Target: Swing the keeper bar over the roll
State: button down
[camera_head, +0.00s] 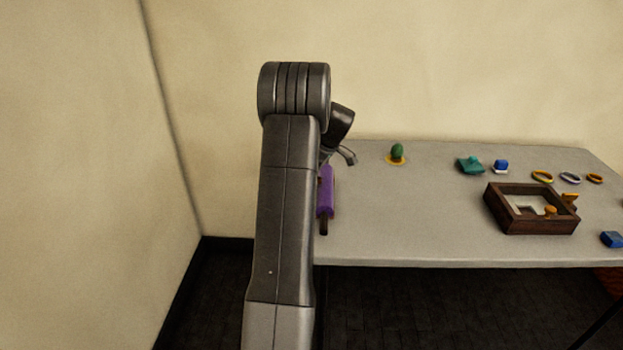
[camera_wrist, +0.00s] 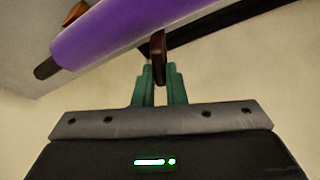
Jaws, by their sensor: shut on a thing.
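The purple roll (camera_head: 326,193) hangs at the left end of the table, partly hidden by my arm. In the wrist view the roll (camera_wrist: 125,28) runs slanting across the top, with a dark brown rod end (camera_wrist: 47,67) sticking out at its left. A brown bar (camera_wrist: 158,45), which looks like the keeper bar, stands end-on at the roll's lower edge. My gripper (camera_wrist: 160,72) has its green fingers shut on this bar, just below the roll. How far the bar reaches across the roll is hidden. In the head view my arm hides the fingers.
Another brown piece (camera_wrist: 75,12) shows beyond the roll. On the grey table (camera_head: 400,220) stand a dark wooden tray (camera_head: 535,226), a green egg-like thing (camera_head: 397,151), a teal block (camera_head: 470,165), blue blocks and several rings. The table's front left is clear.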

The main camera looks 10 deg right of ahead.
jog(key=n+g, duration=0.1)
jog(key=n, duration=0.3)
jog(key=shift+w+d+n+g+y, duration=0.1)
jog(key=shift+w+n+g+y, duration=0.05)
jog(key=shift+n+g+y, duration=0.2)
dwell(0.4)
jog(key=c, duration=1.5)
grip_release()
jog(key=shift+r, duration=0.1)
jog(key=v, duration=1.3)
jog(key=shift+d+r, duration=0.15)
jog(key=shift+r, duration=0.15)
jog(key=shift+f, duration=0.1)
